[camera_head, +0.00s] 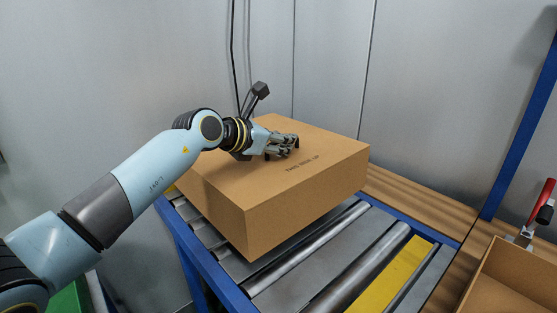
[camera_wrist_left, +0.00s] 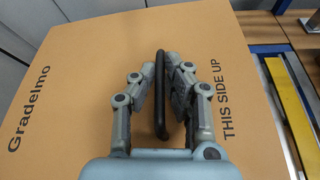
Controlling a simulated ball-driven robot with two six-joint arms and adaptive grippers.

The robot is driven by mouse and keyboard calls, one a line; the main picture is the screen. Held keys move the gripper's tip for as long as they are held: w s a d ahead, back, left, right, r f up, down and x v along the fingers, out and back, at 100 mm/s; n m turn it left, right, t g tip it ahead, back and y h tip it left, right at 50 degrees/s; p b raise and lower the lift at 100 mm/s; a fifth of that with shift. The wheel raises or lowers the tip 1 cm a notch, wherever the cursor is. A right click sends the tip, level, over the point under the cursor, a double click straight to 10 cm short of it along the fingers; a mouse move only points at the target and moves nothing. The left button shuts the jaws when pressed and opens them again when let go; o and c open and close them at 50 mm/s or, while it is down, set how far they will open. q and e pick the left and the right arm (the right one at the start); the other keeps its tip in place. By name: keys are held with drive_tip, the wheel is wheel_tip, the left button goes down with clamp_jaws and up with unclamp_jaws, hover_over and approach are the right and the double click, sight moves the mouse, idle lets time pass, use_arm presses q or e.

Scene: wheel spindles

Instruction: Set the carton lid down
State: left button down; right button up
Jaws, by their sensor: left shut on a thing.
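The carton lid (camera_head: 305,205) is a large brown cardboard box shape with "THIS SIDE UP" printed on its top. It is over the roller conveyor (camera_head: 335,235) in the head view. My left gripper (camera_head: 291,146) is over the middle of its top. In the left wrist view, the lid's top (camera_wrist_left: 75,85) fills most of the picture, and my left gripper (camera_wrist_left: 167,75) is shut on a dark bar handle (camera_wrist_left: 160,95) on it. I cannot tell whether the lid touches the rollers. My right gripper is not in view.
A yellow strip (camera_head: 392,275) lies among the rollers at the right. An open cardboard box (camera_head: 512,265) stands at the lower right, with a red-handled tool (camera_head: 541,204) beside it. A blue post (camera_head: 522,125) rises behind. A grey wall (camera_head: 320,60) closes the back.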

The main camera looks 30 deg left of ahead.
sight(272, 157)
use_arm(q)
drive_tip(key=shift+a+f, duration=0.45)
drive_tip(key=shift+a, duration=0.1)
wheel_tip(272, 157, down, 4)
drive_tip(key=shift+r, duration=0.15)
drive_tip(key=c, duration=1.4)
unclamp_jaws()
drive_tip(key=p+v, duration=0.1)
drive_tip(key=v, duration=1.1)
drive_tip(key=shift+d, duration=0.1)
